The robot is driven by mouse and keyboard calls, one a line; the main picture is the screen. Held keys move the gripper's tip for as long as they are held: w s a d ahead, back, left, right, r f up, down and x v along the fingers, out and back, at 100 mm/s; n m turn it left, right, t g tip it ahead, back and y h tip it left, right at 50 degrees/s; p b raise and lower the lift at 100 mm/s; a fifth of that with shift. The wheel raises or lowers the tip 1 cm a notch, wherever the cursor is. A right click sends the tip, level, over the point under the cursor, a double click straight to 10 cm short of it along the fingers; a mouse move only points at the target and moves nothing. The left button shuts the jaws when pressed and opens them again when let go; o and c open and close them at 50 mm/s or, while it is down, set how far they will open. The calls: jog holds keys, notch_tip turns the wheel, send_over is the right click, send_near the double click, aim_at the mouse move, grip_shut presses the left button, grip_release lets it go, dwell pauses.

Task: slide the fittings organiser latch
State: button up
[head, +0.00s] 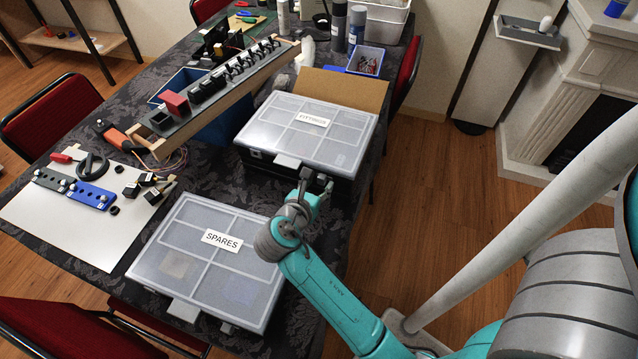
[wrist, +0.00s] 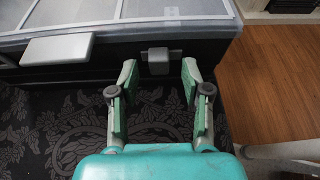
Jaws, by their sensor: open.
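The fittings organiser (head: 345,150), a dark box with a translucent lid labelled FITTINGS, stands on the table. Its front wall also shows in the wrist view (wrist: 220,50). A small grey latch (wrist: 158,61) sits on a dark slot in that wall. A wider pale lid tab (wrist: 57,50) is to its left, also visible in the head view (head: 288,161). My gripper (head: 316,179) is open at the front wall. In the wrist view its fingertips (wrist: 159,69) are either side of the latch, with visible gaps. Contact with the wall cannot be told. In the head view the gripper hides the latch.
The SPARES organiser (head: 183,240) lies closed in front, left of my arm. A cardboard box (head: 348,90) is behind the fittings organiser. A long switch panel (head: 215,92) and a white board (head: 80,225) are left. Bare floor lies right.

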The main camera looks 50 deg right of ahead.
jog(key=v, duration=1.1)
jog(key=shift+f, duration=0.15)
